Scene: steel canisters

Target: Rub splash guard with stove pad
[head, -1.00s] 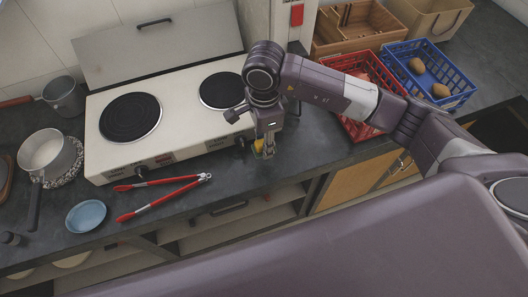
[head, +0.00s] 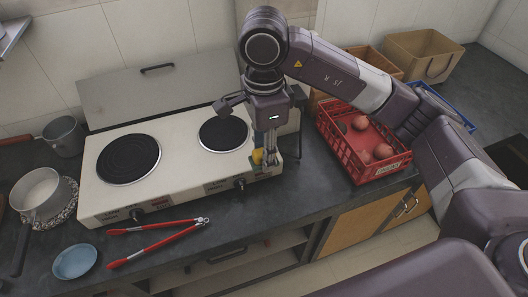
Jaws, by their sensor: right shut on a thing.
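The splash guard (head: 165,88) is a grey metal panel with a dark handle, standing behind the white two-burner stove (head: 178,168). My right gripper (head: 266,158) points down at the stove's right front corner. It is shut on the stove pad (head: 257,156), of which a small yellow part shows; the fingers hide the rest. The pad is well apart from the splash guard. I cannot tell whether it touches the stove. My left gripper is not in view.
Red tongs (head: 158,240) and a blue dish (head: 75,262) lie in front of the stove. Pots (head: 64,137) stand at left. A red crate (head: 375,172) with round items stands right of my gripper. Bare counter (head: 290,190) lies between stove and crate.

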